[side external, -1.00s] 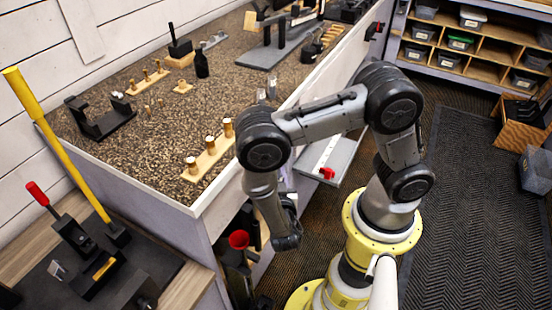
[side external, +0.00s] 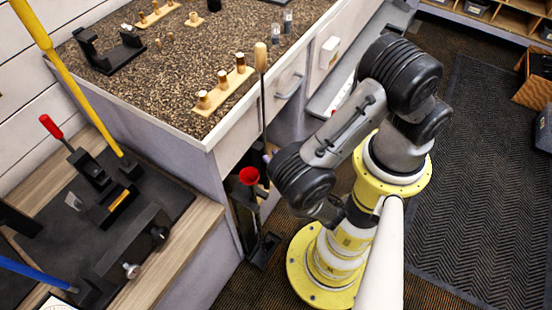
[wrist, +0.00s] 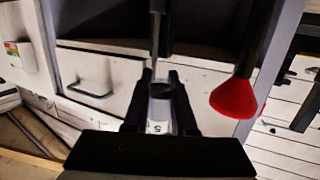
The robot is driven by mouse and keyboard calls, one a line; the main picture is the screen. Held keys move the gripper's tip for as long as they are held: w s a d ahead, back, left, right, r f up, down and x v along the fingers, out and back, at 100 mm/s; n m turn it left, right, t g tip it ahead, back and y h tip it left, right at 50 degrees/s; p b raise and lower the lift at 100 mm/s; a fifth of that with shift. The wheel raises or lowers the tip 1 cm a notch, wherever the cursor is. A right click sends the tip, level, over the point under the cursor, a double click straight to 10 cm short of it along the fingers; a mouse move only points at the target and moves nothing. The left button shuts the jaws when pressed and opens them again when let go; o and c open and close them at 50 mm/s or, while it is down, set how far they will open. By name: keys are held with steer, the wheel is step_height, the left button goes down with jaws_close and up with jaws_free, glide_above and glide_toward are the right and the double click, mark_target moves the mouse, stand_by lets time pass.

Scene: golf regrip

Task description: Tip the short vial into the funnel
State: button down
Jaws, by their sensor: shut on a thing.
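In the wrist view, my gripper (wrist: 161,82) is shut on a short clear vial (wrist: 157,125) with a dark band and a white label showing a number. The vial sits between the two black fingers. The red funnel (wrist: 235,98) is to the right of my gripper, apart from the vial. In the side view the funnel (side external: 249,175) shows its red mouth upward beside the bench's end, left of my arm. My gripper and the held vial are mostly hidden behind my arm there.
A club shaft with a tan grip (side external: 261,58) stands upright close to the funnel. The bench (side external: 150,70) holds a wooden block with brass pieces (side external: 222,92) and two clear vials (side external: 288,20). Drawer fronts with handles (wrist: 90,90) lie behind my gripper.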

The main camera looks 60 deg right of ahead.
steer(key=s+d+r, duration=0.1)
steer(key=d+r, duration=0.2)
steer(key=r, duration=0.6)
steer(key=shift+s+d, duration=0.15)
steer(key=shift+d, duration=0.1)
steer(key=shift+a+n, duration=0.1)
steer(key=shift+n, duration=0.3)
